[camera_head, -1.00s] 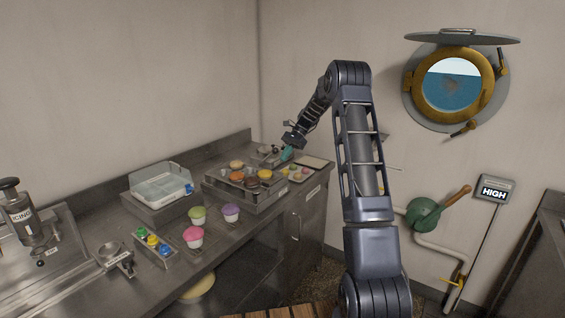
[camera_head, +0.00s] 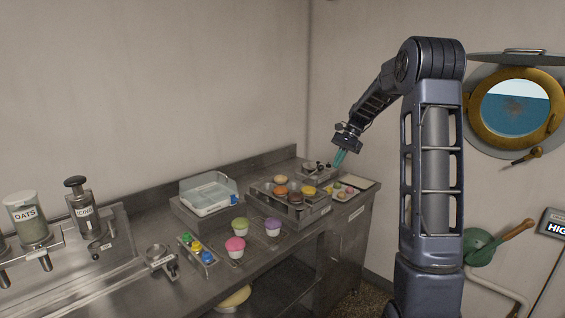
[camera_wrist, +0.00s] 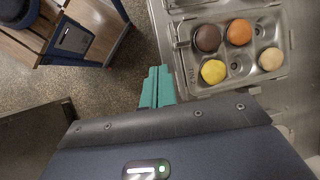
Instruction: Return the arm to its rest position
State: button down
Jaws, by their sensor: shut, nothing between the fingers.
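My gripper (camera_head: 339,158) is at the end of my arm, above the far right end of the counter. Its teal fingers are together and hold nothing. In the wrist view the closed fingers (camera_wrist: 157,87) point past the edge of a metal tray (camera_wrist: 183,70), with floor below on their left. My arm stands at the right of the head view, with its elbow high and its forearm sloping down to the left. The gripper is apart from the tray.
The muffin tray (camera_head: 297,207) holds several coloured buns. Green (camera_head: 240,225), pink (camera_head: 235,245) and purple (camera_head: 273,225) cupcakes stand on the counter near a clear-lidded box (camera_head: 208,194). A porthole (camera_head: 514,107) and a green-bodied wall fixture (camera_head: 478,247) are on the right wall.

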jog(key=s+d+r+n+t+h, duration=0.15)
jog(key=s+r, duration=0.25)
jog(key=s, duration=0.7)
jog(key=s+d+r+n+t+h, duration=0.1)
jog(key=s+r+n+t+h, duration=0.15)
jog(key=s, duration=0.75)
jog(key=s+d+f+n+t, duration=0.1)
jog(key=s+f+n, duration=0.1)
jog(key=s, duration=0.6)
jog(key=s+d+f+n+t+h, duration=0.1)
jog(key=s+d+n+t, duration=0.1)
jog(key=s, duration=0.7)
jog(key=shift+f+n, duration=0.35)
jog(key=shift+n, duration=0.05)
jog(key=shift+w+r, duration=0.1)
